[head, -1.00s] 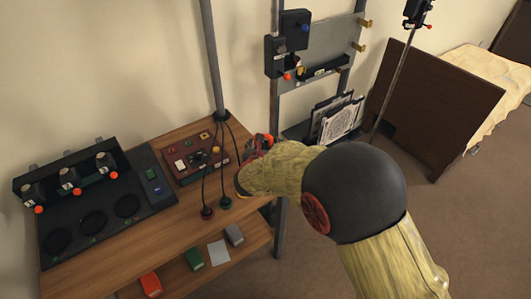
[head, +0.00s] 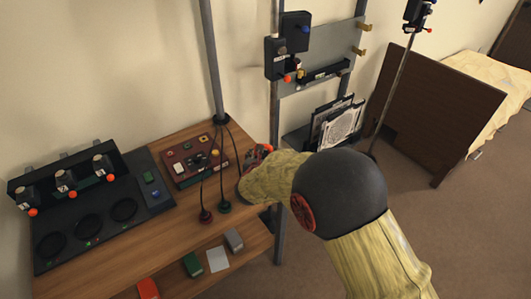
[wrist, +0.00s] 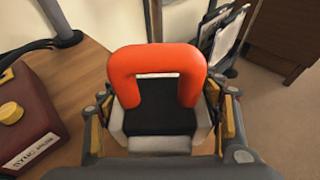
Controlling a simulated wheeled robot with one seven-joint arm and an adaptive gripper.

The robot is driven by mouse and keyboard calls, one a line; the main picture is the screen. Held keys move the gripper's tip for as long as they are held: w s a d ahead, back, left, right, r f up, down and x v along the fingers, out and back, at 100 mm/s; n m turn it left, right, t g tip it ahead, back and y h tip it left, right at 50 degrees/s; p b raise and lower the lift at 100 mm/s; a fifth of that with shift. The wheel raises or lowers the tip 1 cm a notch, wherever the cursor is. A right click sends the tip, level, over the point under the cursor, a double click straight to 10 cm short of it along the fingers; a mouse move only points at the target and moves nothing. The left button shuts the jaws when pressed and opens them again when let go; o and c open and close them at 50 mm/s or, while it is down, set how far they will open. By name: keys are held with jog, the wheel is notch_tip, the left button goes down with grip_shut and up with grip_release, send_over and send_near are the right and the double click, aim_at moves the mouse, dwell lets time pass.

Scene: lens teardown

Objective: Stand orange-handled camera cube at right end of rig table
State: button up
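The orange-handled camera cube (wrist: 158,120) is in the middle of the wrist view, with a thick orange loop handle over a black and pale body. My gripper (wrist: 165,125) has a finger on each side of the body and appears shut on it. In the head view my gripper (head: 258,160) is at the right end of the wooden rig table (head: 150,235), with a bit of orange (head: 268,148) showing. My arm hides most of the cube there. I cannot tell whether its base touches the tabletop.
A dark red control panel (head: 195,160) is left of my gripper, with cables and two round plugs (head: 206,216) in front. A black rig with several orange-knobbed units (head: 65,182) stands at the left end. A metal post (head: 278,225) and rack of framed panels (head: 340,125) stand to the right.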

jog(key=o, duration=0.5)
jog(key=shift+c, duration=0.2)
